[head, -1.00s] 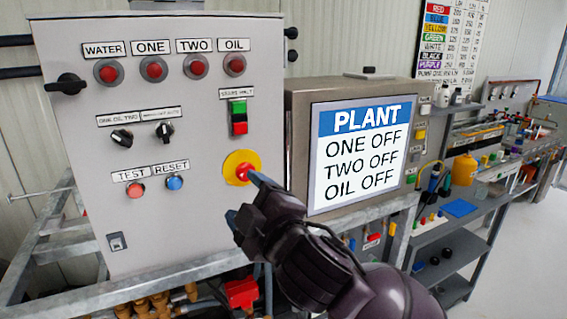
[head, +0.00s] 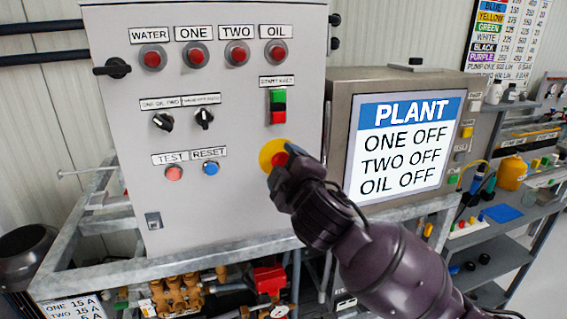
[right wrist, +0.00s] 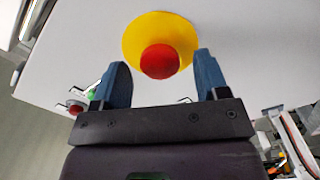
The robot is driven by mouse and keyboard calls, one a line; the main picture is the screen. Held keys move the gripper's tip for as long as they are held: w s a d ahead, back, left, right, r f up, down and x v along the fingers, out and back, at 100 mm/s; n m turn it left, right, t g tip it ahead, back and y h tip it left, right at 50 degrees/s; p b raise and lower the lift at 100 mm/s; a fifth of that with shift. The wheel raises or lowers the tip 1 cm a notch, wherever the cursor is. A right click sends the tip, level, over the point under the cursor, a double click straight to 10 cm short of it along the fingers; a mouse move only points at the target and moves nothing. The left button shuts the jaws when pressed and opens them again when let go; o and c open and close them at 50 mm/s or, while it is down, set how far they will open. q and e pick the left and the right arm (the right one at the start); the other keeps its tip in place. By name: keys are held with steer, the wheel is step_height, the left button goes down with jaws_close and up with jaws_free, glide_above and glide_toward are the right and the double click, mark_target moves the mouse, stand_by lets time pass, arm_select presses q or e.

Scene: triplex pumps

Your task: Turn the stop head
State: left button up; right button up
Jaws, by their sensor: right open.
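The stop head is a red mushroom button (right wrist: 160,61) on a round yellow plate (right wrist: 140,33) on the front of the grey control panel (head: 225,210). In the head view the yellow plate (head: 269,152) shows, and my right gripper (head: 279,172) covers most of the red head. In the right wrist view, the blue fingers of my right gripper (right wrist: 161,80) are apart, one on each side of the red head and a little below it. Nothing is held between them, and I cannot tell whether they touch the head. My left gripper is not in view.
Above the stop head is a green and red start/halt switch (head: 278,106). Test (head: 174,173) and reset (head: 211,168) buttons lie to the left. A display (head: 405,145) reading PLANT, ONE OFF, TWO OFF, OIL OFF stands to the right, close to my right arm. A metal frame rail (head: 180,264) runs below.

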steer(key=shift+w+a, duration=0.2)
steer(key=shift+w, duration=0.4)
steer(key=shift+c, duration=0.2)
